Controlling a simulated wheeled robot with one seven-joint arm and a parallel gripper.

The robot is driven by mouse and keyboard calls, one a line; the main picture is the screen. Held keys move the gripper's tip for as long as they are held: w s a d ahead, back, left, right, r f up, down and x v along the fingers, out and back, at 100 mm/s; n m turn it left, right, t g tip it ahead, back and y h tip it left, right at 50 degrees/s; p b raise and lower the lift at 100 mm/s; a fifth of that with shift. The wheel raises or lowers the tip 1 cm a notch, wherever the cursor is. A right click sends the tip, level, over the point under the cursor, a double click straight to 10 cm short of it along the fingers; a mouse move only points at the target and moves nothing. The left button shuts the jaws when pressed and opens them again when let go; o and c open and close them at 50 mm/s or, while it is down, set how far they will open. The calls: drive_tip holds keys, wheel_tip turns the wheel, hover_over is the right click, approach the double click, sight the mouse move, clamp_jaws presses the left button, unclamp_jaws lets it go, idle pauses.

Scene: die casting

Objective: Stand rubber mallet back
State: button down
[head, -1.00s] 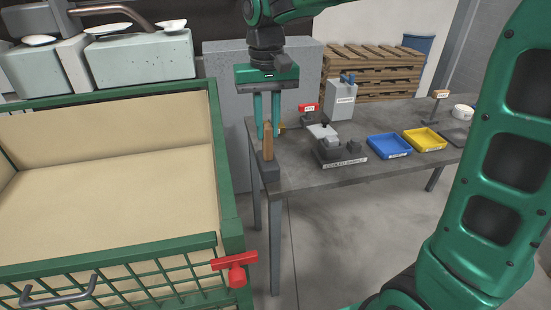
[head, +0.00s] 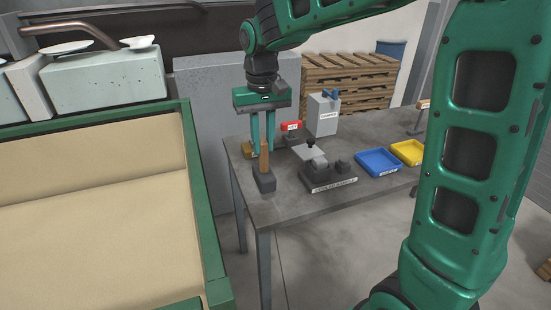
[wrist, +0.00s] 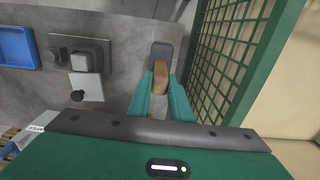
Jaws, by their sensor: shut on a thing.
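The rubber mallet has a wooden handle (head: 265,157) and a dark head (head: 265,183). It is upright, head down, at the left end of the grey table (head: 300,207). My gripper (head: 263,150) points down and is shut on the upper handle. In the wrist view the handle (wrist: 160,78) sits between the fingers of my gripper (wrist: 160,92), with the dark head (wrist: 162,52) beyond it. I cannot tell whether the head touches the tabletop.
A grey fixture (head: 328,176) stands right of the mallet, with blue (head: 378,162) and yellow (head: 408,152) trays beyond. A green-framed bin (head: 205,200) is close on the left.

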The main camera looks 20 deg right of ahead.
drive_tip(key=w+d+f, duration=0.2)
drive_tip(key=d+f, duration=0.2)
drive_tip(key=f, duration=0.3)
drive_tip(key=shift+d, duration=0.2)
drive_tip(key=c, duration=1.6)
unclamp_jaws()
drive_tip(key=shift+f, duration=0.1)
wheel_tip(320, 180, up, 12)
drive_tip(key=shift+r, duration=0.1)
